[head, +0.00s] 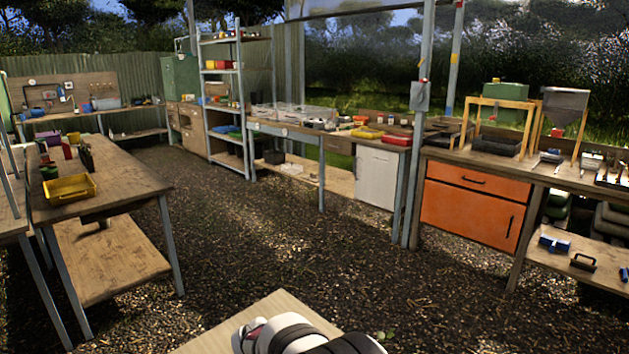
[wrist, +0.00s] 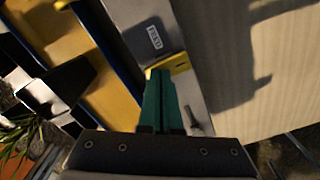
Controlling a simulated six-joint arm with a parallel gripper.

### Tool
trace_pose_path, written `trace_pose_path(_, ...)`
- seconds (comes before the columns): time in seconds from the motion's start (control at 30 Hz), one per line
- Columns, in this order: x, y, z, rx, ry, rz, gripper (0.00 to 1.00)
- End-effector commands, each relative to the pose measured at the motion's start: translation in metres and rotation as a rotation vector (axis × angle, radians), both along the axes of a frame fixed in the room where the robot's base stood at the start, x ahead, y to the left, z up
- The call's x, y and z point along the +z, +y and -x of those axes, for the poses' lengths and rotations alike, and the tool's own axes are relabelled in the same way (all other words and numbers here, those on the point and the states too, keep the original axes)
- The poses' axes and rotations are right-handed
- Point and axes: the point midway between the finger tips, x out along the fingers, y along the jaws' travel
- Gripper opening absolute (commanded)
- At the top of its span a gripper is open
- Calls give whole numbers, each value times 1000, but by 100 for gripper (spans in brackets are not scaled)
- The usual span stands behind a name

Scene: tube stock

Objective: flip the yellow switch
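In the wrist view, a small yellow part (wrist: 181,64), which looks like the yellow switch, sits on a grey surface below a small printed label (wrist: 154,37). My gripper (wrist: 158,73) has two green fingers lying side by side with no gap that I can see. Their tips overlap the left part of the yellow part in the picture. I cannot tell whether they touch it. Its left side is partly hidden behind the fingertips. In the head view I cannot make out my gripper or the switch for certain.
A small silver lever-like piece (wrist: 193,121) is just right of my fingers. A pale wooden board (wrist: 285,65) lies at the right, with a shadow across it. Dark blue and yellow bars are at the left. In the head view, workbenches surround open gravel (head: 255,230).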

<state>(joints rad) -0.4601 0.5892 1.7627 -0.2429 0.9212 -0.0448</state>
Motion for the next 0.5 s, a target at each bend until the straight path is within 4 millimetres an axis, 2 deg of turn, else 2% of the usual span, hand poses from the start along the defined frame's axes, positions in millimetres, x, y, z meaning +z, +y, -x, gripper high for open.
trace_pose_path(0.2,1,0,0,0,-1,0,0)
trace_pose_path(0.5,35,0,-1,1,-3,-1,0)
